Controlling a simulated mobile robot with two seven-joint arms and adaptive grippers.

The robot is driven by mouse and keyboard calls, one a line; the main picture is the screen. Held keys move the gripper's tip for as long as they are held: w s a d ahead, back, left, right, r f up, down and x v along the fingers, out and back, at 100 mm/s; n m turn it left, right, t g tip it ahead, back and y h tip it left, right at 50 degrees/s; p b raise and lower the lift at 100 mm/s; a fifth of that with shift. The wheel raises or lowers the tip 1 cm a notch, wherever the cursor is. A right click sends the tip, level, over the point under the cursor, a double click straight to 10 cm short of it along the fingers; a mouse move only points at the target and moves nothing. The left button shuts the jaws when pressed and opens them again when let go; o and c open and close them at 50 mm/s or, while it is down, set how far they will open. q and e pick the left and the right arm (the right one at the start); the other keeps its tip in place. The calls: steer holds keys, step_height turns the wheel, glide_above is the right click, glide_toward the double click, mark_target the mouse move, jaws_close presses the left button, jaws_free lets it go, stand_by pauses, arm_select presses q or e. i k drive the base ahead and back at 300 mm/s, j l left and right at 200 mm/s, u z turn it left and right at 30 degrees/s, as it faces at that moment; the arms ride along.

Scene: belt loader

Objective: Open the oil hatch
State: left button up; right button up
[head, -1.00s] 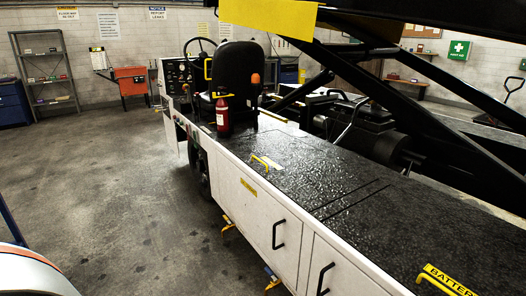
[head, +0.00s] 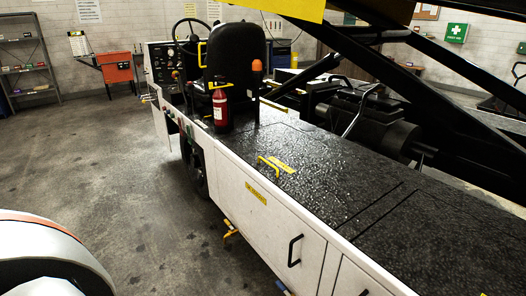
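The belt loader's black textured deck (head: 345,178) runs from the seat toward the lower right. A yellow handle (head: 268,166) stands on a deck panel, with a yellow label (head: 283,166) beside it that is too small to read. I cannot tell for sure that this panel is the oil hatch; it lies flush with the deck. A white side door (head: 262,222) below has a yellow label (head: 256,193), also unreadable, and a black handle (head: 293,250); it looks shut. Neither of my grippers is in view.
A red extinguisher (head: 220,107) stands on the deck beside the black seat (head: 233,60). Black lift beams (head: 405,75) cross above the deck on the right. A yellow bracket (head: 231,232) juts out low by the side. The grey floor (head: 95,165) on the left is mostly clear.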

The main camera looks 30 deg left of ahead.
mark_target(335, 186)
steer(key=i+j, duration=0.15)
steer(key=j, duration=0.2)
steer(key=i+j, duration=0.1)
steer(key=j, duration=0.3)
steer(key=i+j, duration=0.15)
steer(key=j, duration=0.2)
steer(key=i+j, duration=0.15)
steer(key=j, duration=0.25)
steer(key=i+j+z, duration=0.1)
steer(key=j, duration=0.25)
